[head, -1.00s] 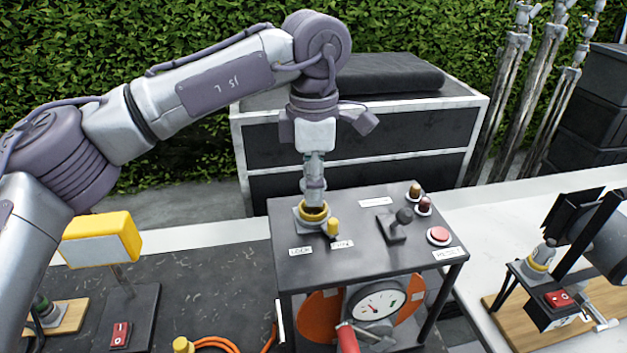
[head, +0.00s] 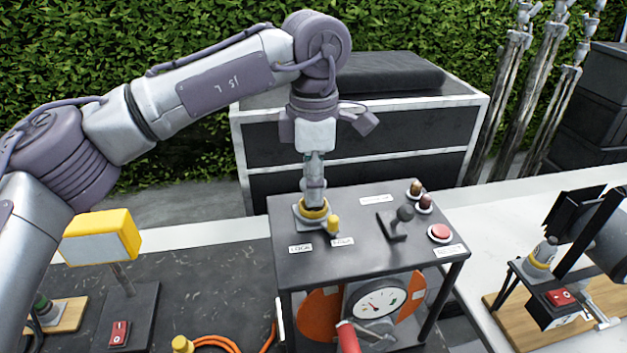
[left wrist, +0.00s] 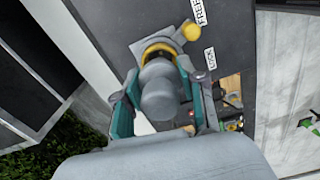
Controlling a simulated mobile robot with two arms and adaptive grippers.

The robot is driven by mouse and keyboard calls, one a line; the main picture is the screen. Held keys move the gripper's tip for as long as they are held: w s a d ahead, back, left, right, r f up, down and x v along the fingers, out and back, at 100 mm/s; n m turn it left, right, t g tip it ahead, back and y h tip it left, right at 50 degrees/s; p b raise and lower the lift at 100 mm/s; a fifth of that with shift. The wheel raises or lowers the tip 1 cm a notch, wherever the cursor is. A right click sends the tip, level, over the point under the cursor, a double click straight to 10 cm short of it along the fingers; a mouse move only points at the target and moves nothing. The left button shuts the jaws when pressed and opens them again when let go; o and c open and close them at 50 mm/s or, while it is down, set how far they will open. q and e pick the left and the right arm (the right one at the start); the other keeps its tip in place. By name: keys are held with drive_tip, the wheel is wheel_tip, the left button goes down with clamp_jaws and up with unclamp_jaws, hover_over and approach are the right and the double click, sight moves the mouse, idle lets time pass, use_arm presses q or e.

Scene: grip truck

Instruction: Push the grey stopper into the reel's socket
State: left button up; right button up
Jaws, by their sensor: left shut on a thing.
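The grey stopper (left wrist: 160,92) is between the teal-sided fingers of my left gripper (head: 314,190), which is shut on it. The stopper points down at the yellow-ringed socket (head: 312,214) on top of the dark reel box (head: 350,240). The ring and a yellow knob (left wrist: 191,31) show just past the stopper in the left wrist view. The stopper's lower end is hidden, so I cannot tell how deep it sits. My right gripper is not in view.
Beside the socket stand a yellow lever (head: 333,223), a black lever (head: 398,220), two small lamps and a red button (head: 440,233). A gauge (head: 380,300) is below. A yellow-headed lamp (head: 102,236) stands left, another device (head: 570,260) right.

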use_arm(q)
drive_tip(key=shift+f+b, duration=0.8)
drive_tip(key=shift+f, duration=0.25)
drive_tip(key=shift+r, duration=0.15)
idle(0.4)
drive_tip(key=shift+r+p, duration=1.4)
drive_tip(key=shift+r, duration=0.55)
drive_tip(key=shift+f+b, duration=0.35)
drive_tip(key=shift+f, duration=0.1)
drive_tip(key=shift+f, duration=0.3)
drive_tip(key=shift+f+b, duration=1.2)
drive_tip(key=shift+f, duration=0.1)
idle(0.9)
drive_tip(key=o, duration=1.2)
drive_tip(key=shift+o, duration=0.4)
